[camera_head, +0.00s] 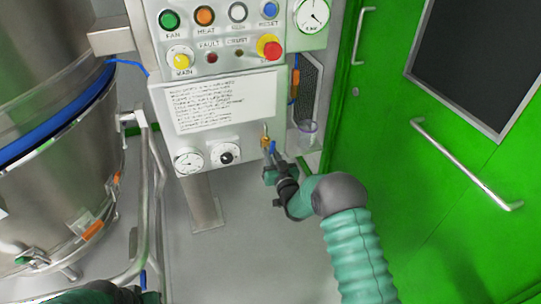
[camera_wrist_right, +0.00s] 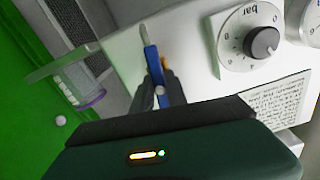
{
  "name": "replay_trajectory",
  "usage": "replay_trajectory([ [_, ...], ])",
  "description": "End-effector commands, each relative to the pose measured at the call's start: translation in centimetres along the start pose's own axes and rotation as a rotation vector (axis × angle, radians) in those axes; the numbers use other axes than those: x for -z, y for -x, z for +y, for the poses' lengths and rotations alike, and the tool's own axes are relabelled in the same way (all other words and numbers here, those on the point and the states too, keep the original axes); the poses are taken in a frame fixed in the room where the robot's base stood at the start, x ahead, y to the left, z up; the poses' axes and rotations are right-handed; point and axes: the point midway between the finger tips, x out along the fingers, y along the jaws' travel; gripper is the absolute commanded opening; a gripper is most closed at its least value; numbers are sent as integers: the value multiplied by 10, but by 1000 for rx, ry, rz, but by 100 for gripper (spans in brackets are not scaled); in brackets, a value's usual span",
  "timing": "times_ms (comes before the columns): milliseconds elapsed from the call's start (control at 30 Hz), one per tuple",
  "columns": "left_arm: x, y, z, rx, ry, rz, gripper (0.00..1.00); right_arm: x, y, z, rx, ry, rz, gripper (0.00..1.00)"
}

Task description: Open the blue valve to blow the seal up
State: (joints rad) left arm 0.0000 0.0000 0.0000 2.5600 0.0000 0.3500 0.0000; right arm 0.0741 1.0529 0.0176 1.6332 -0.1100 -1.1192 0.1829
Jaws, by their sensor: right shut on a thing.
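The blue valve lever (camera_head: 272,147) is at the lower right corner of the white control panel, beside a brass fitting (camera_head: 265,138). My right gripper (camera_head: 273,160) is at the lever from below. In the right wrist view the fingers (camera_wrist_right: 164,90) are shut on the lower part of the blue lever (camera_wrist_right: 151,58), whose upper end sticks out beyond them. A blue band (camera_head: 75,118), possibly the seal, runs around the steel vessel at left. A dark green part of my left arm (camera_head: 110,293) shows at the bottom edge; its fingertips cannot be made out.
The panel carries buttons, a red emergency knob (camera_head: 269,47), a gauge (camera_head: 189,161) and a black dial knob (camera_head: 227,154). A clear cup (camera_head: 306,131) is right of the lever. A green door (camera_head: 400,190) stands at right. A metal rail frame (camera_head: 150,190) is at left.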

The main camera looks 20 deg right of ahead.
Motion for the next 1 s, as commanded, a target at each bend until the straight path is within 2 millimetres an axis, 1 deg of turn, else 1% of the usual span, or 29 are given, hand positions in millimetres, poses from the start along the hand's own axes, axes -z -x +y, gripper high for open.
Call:
replay_trajectory([
  [33,0,-2,0,0,0,0,36,-7,2,1,-2,28,-14,0],
  [300,-1,-3,0,0,0,0,36,-7,2,1,-1,136,-15,0],
  [867,-1,-4,0,0,0,0,36,-8,2,1,-1,165,-17,0],
  [900,-1,-4,0,0,0,0,36,-8,2,1,-1,165,-16,22],
  [1000,-1,-4,0,0,0,0,36,-6,2,1,0,165,-13,35],
])
